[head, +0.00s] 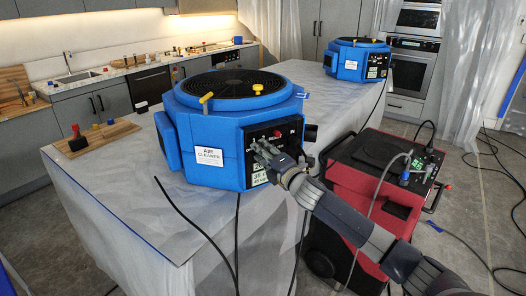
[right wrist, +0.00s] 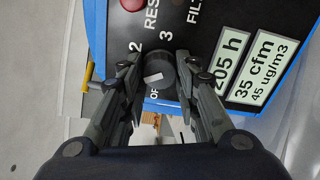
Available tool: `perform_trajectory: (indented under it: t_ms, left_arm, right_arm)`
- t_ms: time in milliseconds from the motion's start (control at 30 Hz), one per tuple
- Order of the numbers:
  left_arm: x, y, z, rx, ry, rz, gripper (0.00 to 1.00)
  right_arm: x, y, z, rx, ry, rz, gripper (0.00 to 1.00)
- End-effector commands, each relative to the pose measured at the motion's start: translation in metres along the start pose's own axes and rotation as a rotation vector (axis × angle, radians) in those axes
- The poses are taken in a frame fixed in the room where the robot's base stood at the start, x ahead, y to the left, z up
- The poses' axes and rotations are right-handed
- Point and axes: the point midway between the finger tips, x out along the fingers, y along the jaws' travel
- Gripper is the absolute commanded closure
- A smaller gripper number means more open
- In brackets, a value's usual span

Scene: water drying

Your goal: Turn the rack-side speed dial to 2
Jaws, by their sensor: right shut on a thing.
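The near blue air cleaner (head: 211,140) stands on the covered island, its black control panel facing me. The round black speed dial (right wrist: 162,72) shows in the right wrist view, with a pale mark on its face toward the OFF lettering side. The figures 2 and 3 and part of "OFF" are printed around it. My right gripper (head: 262,152) is at this panel; in the right wrist view its two fingers (right wrist: 158,75) are closed on the dial's sides. In the head view the gripper hides the dial. My left gripper is not in view.
A second blue air cleaner (head: 357,60) stands at the island's far end. A red machine (head: 375,170) with cables stands on the floor right of the island. A wooden board (head: 97,137) lies at the island's left. Black cables hang in front.

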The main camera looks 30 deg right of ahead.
Motion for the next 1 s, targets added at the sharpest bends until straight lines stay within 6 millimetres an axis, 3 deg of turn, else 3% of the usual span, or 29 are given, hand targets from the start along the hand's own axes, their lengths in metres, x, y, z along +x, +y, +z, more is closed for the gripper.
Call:
perform_trajectory:
  t_ms: [1000]
  left_arm:
    - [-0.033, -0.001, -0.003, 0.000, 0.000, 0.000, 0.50]
  right_arm:
    - [0.000, 0.004, 0.003, 0.898, -0.003, 0.000, 0.94]
